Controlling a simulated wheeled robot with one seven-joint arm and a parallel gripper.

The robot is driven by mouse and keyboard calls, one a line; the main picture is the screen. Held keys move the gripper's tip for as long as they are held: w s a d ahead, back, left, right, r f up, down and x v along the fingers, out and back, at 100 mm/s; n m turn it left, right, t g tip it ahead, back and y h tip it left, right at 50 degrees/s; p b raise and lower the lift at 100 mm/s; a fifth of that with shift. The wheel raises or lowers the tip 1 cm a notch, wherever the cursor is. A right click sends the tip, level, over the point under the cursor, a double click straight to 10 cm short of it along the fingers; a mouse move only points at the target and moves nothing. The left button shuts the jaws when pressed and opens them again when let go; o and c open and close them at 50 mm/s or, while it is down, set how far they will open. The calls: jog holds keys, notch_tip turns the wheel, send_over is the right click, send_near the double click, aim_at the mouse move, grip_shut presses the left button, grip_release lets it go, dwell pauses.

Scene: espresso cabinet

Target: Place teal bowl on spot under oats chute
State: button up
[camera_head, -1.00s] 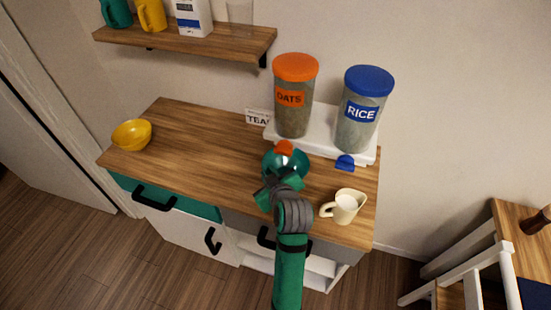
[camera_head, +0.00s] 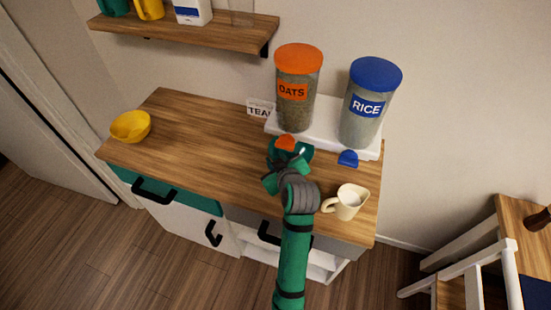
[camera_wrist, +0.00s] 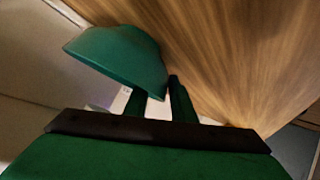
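The teal bowl (camera_head: 304,147) is at the front of the oats dispenser, by its orange chute (camera_head: 286,143). My gripper (camera_head: 274,170) is in front of it and hides much of it. In the wrist view the bowl (camera_wrist: 118,55) looks tilted, and its rim runs down between the two fingers of my gripper (camera_wrist: 158,100). The fingers seem closed on the rim, though the exact contact is partly hidden. The oats canister (camera_head: 296,92) has an orange lid and stands on a white base (camera_head: 328,140). The spot under the chute is hidden.
The rice canister (camera_head: 368,108) with its blue chute (camera_head: 348,158) stands to the right. A cream jug (camera_head: 345,203) is close to the right of my arm. A yellow bowl (camera_head: 131,126) is at the far left. The middle of the wooden counter (camera_head: 200,135) is clear.

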jog(key=shift+o, duration=0.8)
jog(key=shift+r, duration=0.2)
jog(key=v, duration=1.2)
jog(key=shift+w, duration=0.1)
